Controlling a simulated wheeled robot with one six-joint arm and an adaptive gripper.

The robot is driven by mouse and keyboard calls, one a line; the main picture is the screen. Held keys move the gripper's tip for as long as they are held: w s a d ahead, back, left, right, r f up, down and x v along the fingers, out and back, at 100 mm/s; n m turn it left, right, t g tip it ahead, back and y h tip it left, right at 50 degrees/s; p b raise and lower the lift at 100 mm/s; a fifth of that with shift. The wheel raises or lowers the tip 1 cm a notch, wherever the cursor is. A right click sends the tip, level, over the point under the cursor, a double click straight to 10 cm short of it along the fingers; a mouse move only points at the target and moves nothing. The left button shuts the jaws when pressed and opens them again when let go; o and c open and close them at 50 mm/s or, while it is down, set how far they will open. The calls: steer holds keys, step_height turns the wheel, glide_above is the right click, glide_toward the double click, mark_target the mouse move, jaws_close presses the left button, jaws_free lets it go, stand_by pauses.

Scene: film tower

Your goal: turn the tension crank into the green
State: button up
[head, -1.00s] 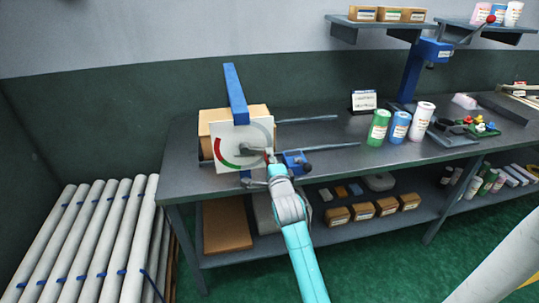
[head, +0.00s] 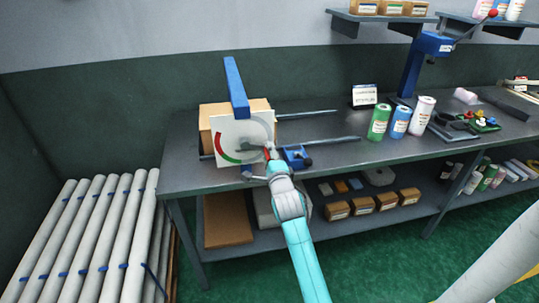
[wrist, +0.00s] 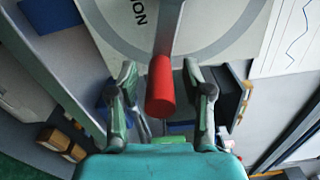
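The tension dial (head: 232,128) is a pale square plate on the workbench, with a grey ring and a coloured green and red arc at its lower left. The grey crank arm (head: 252,147) lies across the plate's face; it also shows in the wrist view (wrist: 168,28), near printed letters ending "ION". The crank's red handle (wrist: 160,88) points toward the wrist camera. My gripper (head: 270,154) is at the plate's lower right. In the wrist view its two fingers (wrist: 160,78) stand apart on either side of the red handle, with a gap visible at each side.
A blue bar (head: 235,88) rises above the dial, with a cardboard-coloured box (head: 208,112) behind. A blue clamp-like part (head: 297,157) sits just right of my gripper. Green, blue and white bottles (head: 400,122) stand further right. White rolls (head: 95,235) lean at left.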

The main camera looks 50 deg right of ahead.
steer(key=v, duration=1.2)
stand_by(0.6)
steer(key=s+a+f+n+y, duration=0.3)
steer(key=s+a+f+n, duration=0.35)
steer(key=s+a, duration=0.2)
steer(key=s+a+f+n+y, duration=0.3)
steer(key=s+a+f+n, duration=0.35)
steer(key=a, duration=0.25)
steer(key=s+a+n+y, duration=0.1)
steer(key=s+a+n, duration=0.2)
steer(key=s, duration=0.4)
steer(key=s+a+r+n+y, duration=0.1)
steer(key=s+a+n, duration=0.2)
steer(key=s+n, duration=0.3)
steer(key=s+a+r+n+y, duration=0.1)
steer(key=s+a+n+y, duration=0.1)
steer(key=s, duration=0.6)
steer(key=a+n, duration=0.1)
steer(key=n, duration=0.1)
steer(key=shift+r+n, duration=0.15)
steer(key=shift+n, duration=0.15)
steer(key=shift+w, duration=0.1)
